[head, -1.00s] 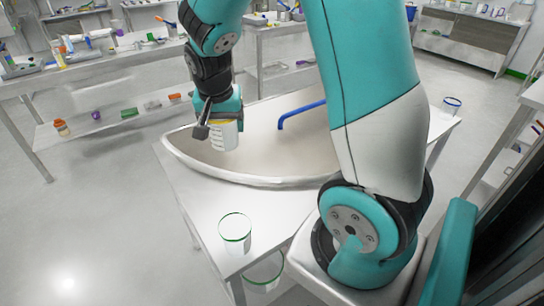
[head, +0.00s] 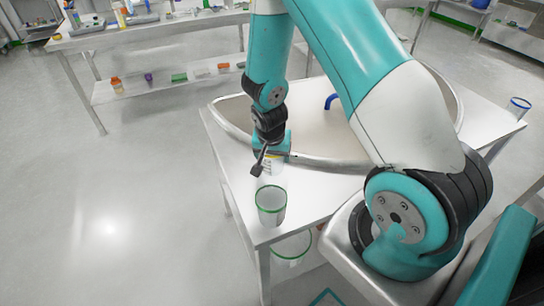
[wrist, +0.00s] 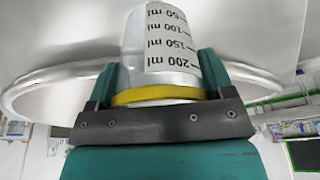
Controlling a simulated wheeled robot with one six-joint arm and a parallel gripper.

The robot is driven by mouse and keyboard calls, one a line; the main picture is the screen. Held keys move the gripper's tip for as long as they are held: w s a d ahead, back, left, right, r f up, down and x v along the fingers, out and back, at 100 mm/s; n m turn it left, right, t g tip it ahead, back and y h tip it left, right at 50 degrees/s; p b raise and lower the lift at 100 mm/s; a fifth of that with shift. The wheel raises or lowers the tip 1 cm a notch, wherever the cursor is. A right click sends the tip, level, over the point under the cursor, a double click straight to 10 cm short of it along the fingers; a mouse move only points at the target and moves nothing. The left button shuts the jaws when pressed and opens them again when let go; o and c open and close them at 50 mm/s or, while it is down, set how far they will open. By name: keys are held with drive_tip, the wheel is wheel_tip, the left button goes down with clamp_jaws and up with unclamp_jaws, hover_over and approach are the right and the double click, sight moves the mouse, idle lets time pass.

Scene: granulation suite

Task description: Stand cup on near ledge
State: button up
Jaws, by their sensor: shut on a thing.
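My gripper (head: 268,158) is shut on a cup (head: 272,165), which is mostly hidden by the gripper in the head view. In the wrist view my gripper (wrist: 155,75) has a finger on each side of this whitish cup (wrist: 165,40), which has a yellow rim band and ml marks. The near ledge (head: 240,190) is the pale flat strip in front of the basin (head: 300,130). The cup is at the basin's near rim, by the ledge. Whether its base touches the ledge is hidden.
A clear green-rimmed cup (head: 271,208) stands on the ledge just in front of my gripper. Another green-rimmed vessel (head: 290,247) is lower, below the ledge. A blue spout (head: 332,101) is at the basin. A blue-rimmed cup (head: 518,107) stands at the far right corner.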

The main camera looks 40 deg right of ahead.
drive_tip(key=shift+f, duration=0.6)
drive_tip(key=shift+f, duration=0.1)
drive_tip(key=o, duration=1)
